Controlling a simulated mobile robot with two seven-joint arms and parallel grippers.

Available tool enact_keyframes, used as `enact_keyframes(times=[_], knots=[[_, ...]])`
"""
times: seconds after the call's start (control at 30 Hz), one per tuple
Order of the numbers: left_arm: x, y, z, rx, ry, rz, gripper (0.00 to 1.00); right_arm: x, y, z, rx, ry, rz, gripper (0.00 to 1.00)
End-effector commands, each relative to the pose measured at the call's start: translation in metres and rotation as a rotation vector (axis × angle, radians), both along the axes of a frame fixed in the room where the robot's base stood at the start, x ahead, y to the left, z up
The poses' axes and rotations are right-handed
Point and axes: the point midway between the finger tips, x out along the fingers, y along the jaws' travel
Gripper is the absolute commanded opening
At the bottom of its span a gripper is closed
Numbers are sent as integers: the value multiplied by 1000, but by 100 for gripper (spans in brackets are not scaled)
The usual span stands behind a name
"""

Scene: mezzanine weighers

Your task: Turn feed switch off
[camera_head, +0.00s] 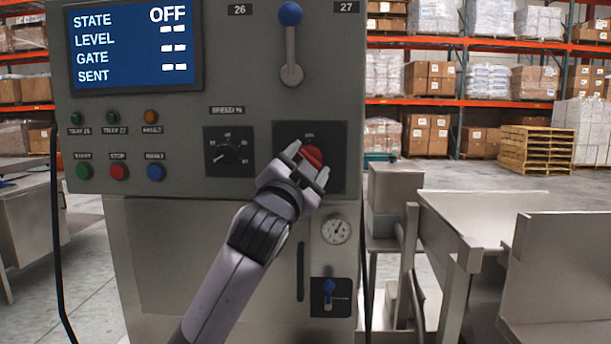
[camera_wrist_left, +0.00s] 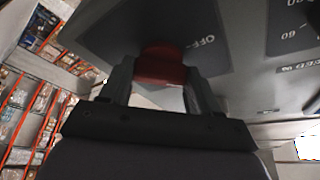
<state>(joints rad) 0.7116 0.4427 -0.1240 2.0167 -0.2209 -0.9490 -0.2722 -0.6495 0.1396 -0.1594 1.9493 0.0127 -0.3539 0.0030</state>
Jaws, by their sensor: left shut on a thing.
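The red feed switch (camera_head: 312,155) sits on a dark square plate (camera_head: 335,135) at the right of the grey control panel. My left gripper (camera_head: 308,166) is at the switch, its fingers shut on the red knob. In the left wrist view the red knob (camera_wrist_left: 161,68) lies between the two fingers (camera_wrist_left: 158,88), beside a plate lettered "OFF". The blue display (camera_head: 133,45) reads "STATE OFF", with dashes after LEVEL, GATE and SENT. The gripper hides part of the knob, and its exact angle is hard to tell. My right gripper is not in view.
A speed dial (camera_head: 229,152) is just left of the switch. A blue-knobbed lever (camera_head: 291,45) stands above it. Round buttons (camera_head: 118,172) are at the panel's left. Metal tables (camera_head: 480,215) stand to the right.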

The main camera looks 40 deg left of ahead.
Motion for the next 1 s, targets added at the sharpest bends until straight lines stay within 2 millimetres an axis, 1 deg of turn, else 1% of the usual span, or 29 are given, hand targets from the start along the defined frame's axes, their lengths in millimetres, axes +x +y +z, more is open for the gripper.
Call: enact_keyframes(times=[0.03, 0.43, 0.7, 1.0], knots=[[1, -2, -6, -45, -22, -3, 31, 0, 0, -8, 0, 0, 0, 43], [2, -4, -6, -362, -216, -3, 31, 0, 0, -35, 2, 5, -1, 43], [3, -5, -5, -528, -317, -2, 31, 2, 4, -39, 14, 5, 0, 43], [3, -4, -4, -628, -380, 0, 31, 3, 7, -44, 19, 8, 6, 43]])
